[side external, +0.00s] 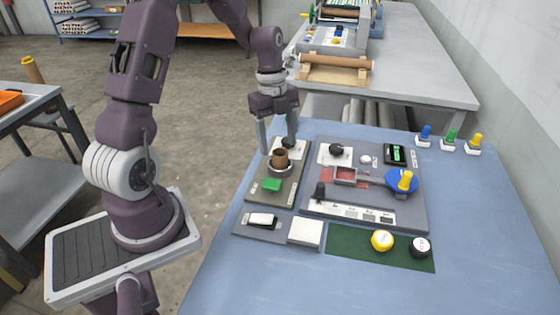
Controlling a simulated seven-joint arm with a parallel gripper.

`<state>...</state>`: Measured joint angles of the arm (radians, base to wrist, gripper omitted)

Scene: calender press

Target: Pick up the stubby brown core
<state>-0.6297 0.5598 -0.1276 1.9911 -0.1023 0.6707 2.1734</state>
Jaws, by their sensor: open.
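The stubby brown core (280,157) stands upright in a round metal holder (279,169) on a grey-brown plate (292,190) at the left of the work panel. My gripper (276,145) points down just behind and above the core, its two fingers apart. I cannot tell from this view whether the fingertips are level with the core's top.
The control panel (410,212) with a black knob (337,149) and a yellow-topped blue disc (402,182) lies to the right. Yellow (382,240) and black (420,246) round pieces rest on a green mat (350,249). The front-right table is clear.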

